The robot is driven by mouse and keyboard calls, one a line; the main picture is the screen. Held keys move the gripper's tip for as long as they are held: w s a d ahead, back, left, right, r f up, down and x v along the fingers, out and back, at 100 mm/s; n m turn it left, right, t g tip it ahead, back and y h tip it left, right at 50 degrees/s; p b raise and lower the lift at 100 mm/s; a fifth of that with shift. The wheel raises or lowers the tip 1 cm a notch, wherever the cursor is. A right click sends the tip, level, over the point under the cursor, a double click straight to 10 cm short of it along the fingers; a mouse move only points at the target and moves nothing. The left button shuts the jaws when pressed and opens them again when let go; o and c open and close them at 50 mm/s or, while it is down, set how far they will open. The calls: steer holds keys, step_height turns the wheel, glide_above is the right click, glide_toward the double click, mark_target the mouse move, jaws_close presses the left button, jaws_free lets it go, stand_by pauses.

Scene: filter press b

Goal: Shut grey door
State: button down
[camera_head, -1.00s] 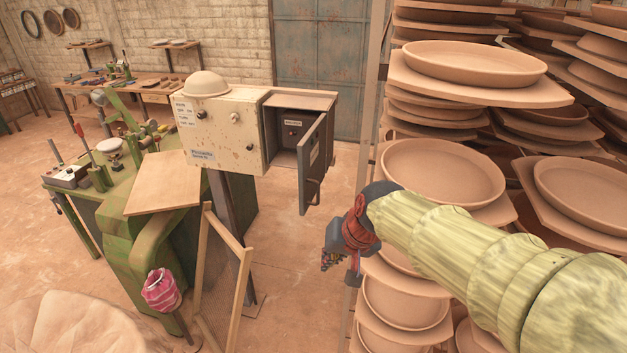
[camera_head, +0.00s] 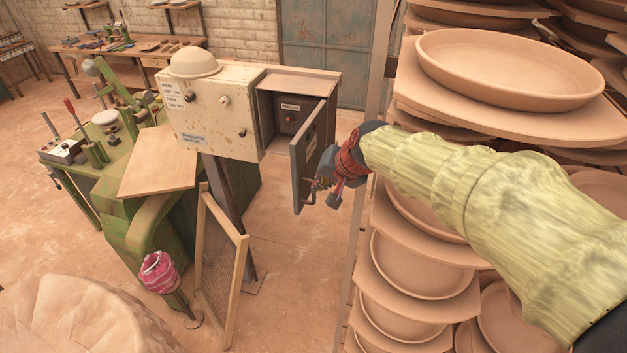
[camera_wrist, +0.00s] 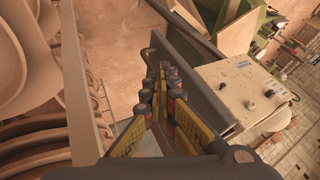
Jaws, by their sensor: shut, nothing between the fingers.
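The grey door (camera_head: 307,148) of the box on the post stands open, swung out toward the front on the right side of the box. The compartment (camera_head: 288,115) behind it shows a dark panel inside. The door's handle (camera_head: 309,198) is low on its outer face. My gripper (camera_head: 320,188) is shut and empty at the outer side of the door, close to the handle; I cannot tell whether it touches. In the wrist view the shut fingers (camera_wrist: 166,90) lie beside the door (camera_wrist: 188,72), seen nearly edge-on.
Racks of clay dishes (camera_head: 430,250) stand close on the right, beside and below my arm. The cream control box (camera_head: 212,112) carries a bowl-like dome. A green machine (camera_head: 130,200) and a leaning wooden frame (camera_head: 222,265) stand left. Floor is free between post and racks.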

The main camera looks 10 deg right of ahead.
steer(key=p+x, duration=0.1)
steer(key=x, duration=0.8)
steer(key=shift+w+f+p, duration=0.25)
steer(key=shift+w+p, duration=0.05)
steer(key=shift+a, duration=0.2)
